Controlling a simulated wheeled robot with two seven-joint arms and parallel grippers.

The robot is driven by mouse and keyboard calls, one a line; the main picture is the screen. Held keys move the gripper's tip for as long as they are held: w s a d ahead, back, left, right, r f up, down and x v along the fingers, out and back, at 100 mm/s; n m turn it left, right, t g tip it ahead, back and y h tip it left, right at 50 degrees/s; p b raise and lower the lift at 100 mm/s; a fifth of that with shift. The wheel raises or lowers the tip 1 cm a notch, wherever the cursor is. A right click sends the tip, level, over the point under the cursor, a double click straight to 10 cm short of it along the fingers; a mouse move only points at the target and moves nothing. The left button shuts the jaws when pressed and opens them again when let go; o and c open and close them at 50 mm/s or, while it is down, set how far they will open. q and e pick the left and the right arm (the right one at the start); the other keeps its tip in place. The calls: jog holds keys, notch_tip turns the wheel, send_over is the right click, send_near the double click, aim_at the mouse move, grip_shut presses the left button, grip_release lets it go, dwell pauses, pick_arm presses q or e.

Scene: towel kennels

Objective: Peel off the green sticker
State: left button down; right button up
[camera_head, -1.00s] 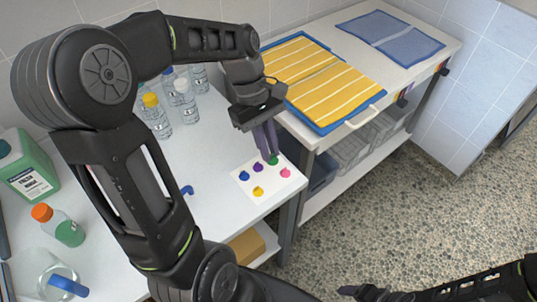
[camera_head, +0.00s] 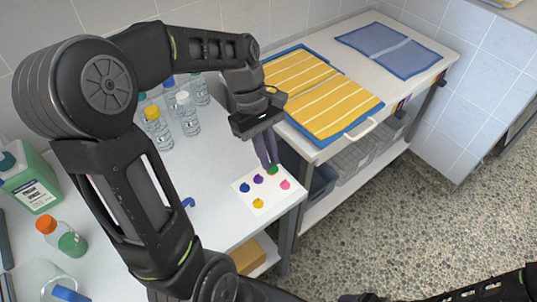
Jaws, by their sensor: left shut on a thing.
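A white sheet (camera_head: 270,202) with round colored stickers lies near the front right corner of the white table. The green sticker (camera_head: 272,170) is at the sheet's back edge, at the tips of my left gripper (camera_head: 270,164). The left gripper points down and is shut on the green sticker. I cannot tell whether the sticker is still flat on the sheet. Blue (camera_head: 245,188), purple (camera_head: 258,179), pink (camera_head: 285,184) and yellow (camera_head: 258,203) stickers lie on the sheet. My right arm shows at the bottom right, with its fingertips not clear.
Several clear bottles (camera_head: 158,130) stand behind my left arm. A green jug (camera_head: 32,180) and an orange-capped bottle (camera_head: 62,236) stand at the left. A second table on the right holds yellow striped (camera_head: 325,98) and blue (camera_head: 390,45) towels.

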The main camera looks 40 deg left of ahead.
notch_tip(320, 180, up, 2)
jog(key=shift+r+p, duration=0.15)
jog(key=shift+p, duration=0.75)
